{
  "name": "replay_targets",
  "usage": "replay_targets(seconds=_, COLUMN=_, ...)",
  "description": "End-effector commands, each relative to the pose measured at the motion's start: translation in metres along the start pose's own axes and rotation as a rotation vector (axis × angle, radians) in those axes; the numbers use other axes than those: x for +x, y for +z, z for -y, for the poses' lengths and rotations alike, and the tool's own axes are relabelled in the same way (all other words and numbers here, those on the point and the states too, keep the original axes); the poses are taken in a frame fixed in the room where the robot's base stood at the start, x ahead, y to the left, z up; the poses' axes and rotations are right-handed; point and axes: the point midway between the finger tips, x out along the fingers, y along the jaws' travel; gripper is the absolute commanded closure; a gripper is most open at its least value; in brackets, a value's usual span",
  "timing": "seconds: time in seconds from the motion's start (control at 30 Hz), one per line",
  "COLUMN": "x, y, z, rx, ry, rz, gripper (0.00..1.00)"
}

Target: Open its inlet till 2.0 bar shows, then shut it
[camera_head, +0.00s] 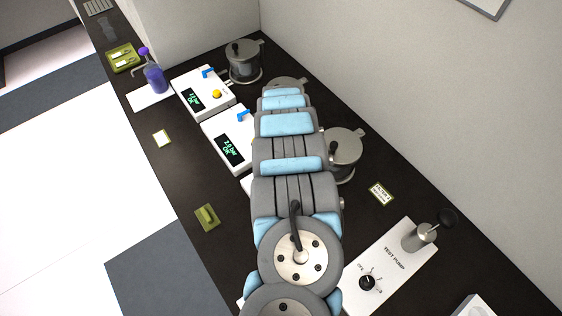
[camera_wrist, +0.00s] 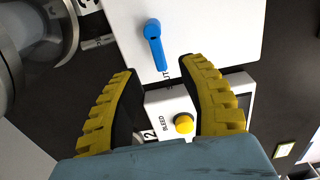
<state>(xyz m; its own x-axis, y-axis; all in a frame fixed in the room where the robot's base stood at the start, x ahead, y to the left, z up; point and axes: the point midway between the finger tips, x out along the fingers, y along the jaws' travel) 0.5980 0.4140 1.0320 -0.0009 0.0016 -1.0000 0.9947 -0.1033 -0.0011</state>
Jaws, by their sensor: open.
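In the wrist view a blue inlet lever (camera_wrist: 154,42) sits on a white box (camera_wrist: 215,25). My gripper (camera_wrist: 157,68) is open and empty, its yellow fingers pointing at that box. The lever's free end shows between the fingertips; I cannot tell whether they touch. A second white box (camera_wrist: 165,103), marked 2, has a yellow BLEED button (camera_wrist: 184,123). In the head view two boxes with blue levers (camera_head: 208,72) (camera_head: 243,115) show lit green displays (camera_head: 193,96) (camera_head: 229,148) with "bar" and "OK"; their digits are hard to read. My arm hides the gripper and boxes beyond.
Grey lidded vessels (camera_head: 244,62) (camera_head: 343,150) stand along the wall side. A white TEST PUMP panel (camera_head: 403,270) lies at lower right. A purple bottle (camera_head: 154,76) and a green tray (camera_head: 122,57) stand at upper left.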

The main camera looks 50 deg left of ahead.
Motion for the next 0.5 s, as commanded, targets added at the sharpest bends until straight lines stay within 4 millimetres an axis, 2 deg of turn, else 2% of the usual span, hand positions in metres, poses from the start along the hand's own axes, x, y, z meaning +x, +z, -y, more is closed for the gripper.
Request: replay_targets(seconds=0.5, x=-0.058, y=0.001, z=-0.002, rx=0.002, ry=0.004, rz=0.0, gripper=0.59)
